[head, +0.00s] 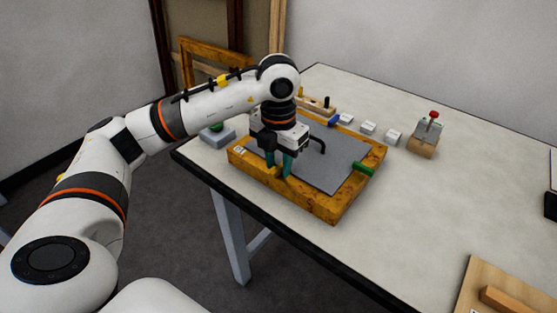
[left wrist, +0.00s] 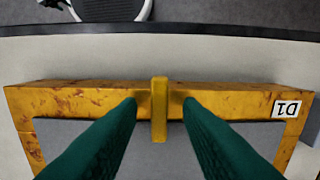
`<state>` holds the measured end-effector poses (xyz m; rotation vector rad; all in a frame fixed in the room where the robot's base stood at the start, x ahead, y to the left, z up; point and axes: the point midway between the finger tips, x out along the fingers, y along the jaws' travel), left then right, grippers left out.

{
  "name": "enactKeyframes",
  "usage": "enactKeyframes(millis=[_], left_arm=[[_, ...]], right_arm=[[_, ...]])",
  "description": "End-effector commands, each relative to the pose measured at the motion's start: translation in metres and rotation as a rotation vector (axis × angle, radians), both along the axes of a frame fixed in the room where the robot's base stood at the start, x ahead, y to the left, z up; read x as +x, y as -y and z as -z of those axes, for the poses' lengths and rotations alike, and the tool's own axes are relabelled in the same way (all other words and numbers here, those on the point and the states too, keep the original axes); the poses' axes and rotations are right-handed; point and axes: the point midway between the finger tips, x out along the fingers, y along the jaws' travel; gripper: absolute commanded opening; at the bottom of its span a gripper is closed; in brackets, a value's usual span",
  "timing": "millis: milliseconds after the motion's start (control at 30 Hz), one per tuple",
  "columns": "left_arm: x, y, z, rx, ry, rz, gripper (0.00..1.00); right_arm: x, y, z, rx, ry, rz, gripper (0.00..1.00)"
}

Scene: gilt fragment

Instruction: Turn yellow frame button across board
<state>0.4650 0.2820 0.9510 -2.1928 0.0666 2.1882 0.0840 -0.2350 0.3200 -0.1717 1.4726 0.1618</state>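The wooden frame (head: 350,196) lies on the table with a grey board (head: 335,165) inside it. The yellow frame button (left wrist: 159,108) is a short bar on one rail. In the left wrist view it stands perpendicular to the rail, its lower end reaching over the edge of the grey board (left wrist: 64,128). My left gripper (head: 279,170) is at that rail. Its green fingers (left wrist: 159,104) are open, one on each side of the button, with a gap on both sides. My right gripper is not in view.
A green button (head: 364,169) sits on the right rail and a blue one (head: 334,120) at the far rail. White blocks (head: 368,128) and a red-knobbed clamp (head: 430,130) stand behind. A wooden board (head: 490,285) lies at front right. The table's right middle is clear.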

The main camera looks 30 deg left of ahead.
Motion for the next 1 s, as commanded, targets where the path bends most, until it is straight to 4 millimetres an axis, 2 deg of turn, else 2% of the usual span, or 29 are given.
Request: enactKeyframes(millis=[267,367,500,700,833,1000], left_arm=[[0.000,0.001,-0.006,-0.001,0.001,0.002,0.33],[0.000,0.001,-0.019,-0.001,0.002,0.002,0.33],[0.001,0.000,-0.049,-0.001,0.005,0.001,0.33],[0.001,0.000,-0.094,0.002,0.005,0.000,0.33],[0.000,0.000,-0.111,0.001,0.003,0.000,0.33],[0.000,0.000,-0.120,0.000,0.000,-0.001,0.33]], right_arm=[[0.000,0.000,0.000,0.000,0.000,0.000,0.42],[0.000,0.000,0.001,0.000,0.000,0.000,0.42],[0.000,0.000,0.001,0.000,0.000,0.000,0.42],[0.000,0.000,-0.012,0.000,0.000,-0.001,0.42],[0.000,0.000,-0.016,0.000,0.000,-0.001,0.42],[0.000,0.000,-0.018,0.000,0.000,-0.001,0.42]])
